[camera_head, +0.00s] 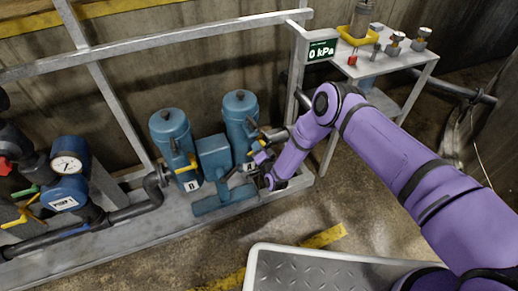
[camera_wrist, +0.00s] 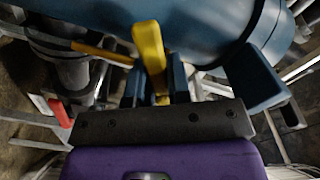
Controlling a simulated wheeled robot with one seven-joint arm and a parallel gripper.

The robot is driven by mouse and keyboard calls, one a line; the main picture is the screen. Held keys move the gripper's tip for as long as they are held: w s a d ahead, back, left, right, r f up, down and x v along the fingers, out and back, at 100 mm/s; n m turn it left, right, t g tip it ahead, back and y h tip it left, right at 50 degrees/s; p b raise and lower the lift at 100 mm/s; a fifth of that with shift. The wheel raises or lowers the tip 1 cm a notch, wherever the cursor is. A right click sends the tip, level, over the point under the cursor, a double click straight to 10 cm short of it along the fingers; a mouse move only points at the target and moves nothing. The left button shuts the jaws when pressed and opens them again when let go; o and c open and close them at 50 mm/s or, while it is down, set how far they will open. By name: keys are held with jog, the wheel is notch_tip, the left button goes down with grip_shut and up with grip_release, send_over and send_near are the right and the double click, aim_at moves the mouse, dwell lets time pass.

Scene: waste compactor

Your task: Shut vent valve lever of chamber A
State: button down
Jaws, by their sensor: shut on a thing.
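Two blue cylindrical chambers stand side by side in the head view. The left one (camera_head: 170,127) carries a tag that looks like B, and a yellow lever (camera_head: 187,165) on its front. The right chamber (camera_head: 239,108) is where my gripper (camera_head: 259,160) is, low on its front right; its tag is too small to read surely. In the wrist view, a yellow lever (camera_wrist: 150,48) stands out from the blue body (camera_wrist: 205,30) and runs down between the fingers of my gripper (camera_wrist: 160,92), which is shut on it. The lever's pivot is hidden.
A metal cart (camera_head: 375,65) with small valves stands at the back right. A gauge (camera_head: 67,166) and pipes sit at left. A red handle (camera_wrist: 60,112) shows in the wrist view. A metal platform (camera_head: 325,275) lies in front.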

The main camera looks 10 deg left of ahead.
jog(key=m, duration=0.3)
jog(key=r+m, duration=0.1)
jog(key=m, duration=0.2)
jog(key=shift+s+a+r+m, duration=0.1)
jog(key=shift+a+m, duration=0.05)
jog(key=shift+m, duration=0.15)
dwell(0.5)
jog(key=c, duration=1.1)
grip_release()
jog(key=shift+o, duration=0.2)
jog(key=v, duration=1.1)
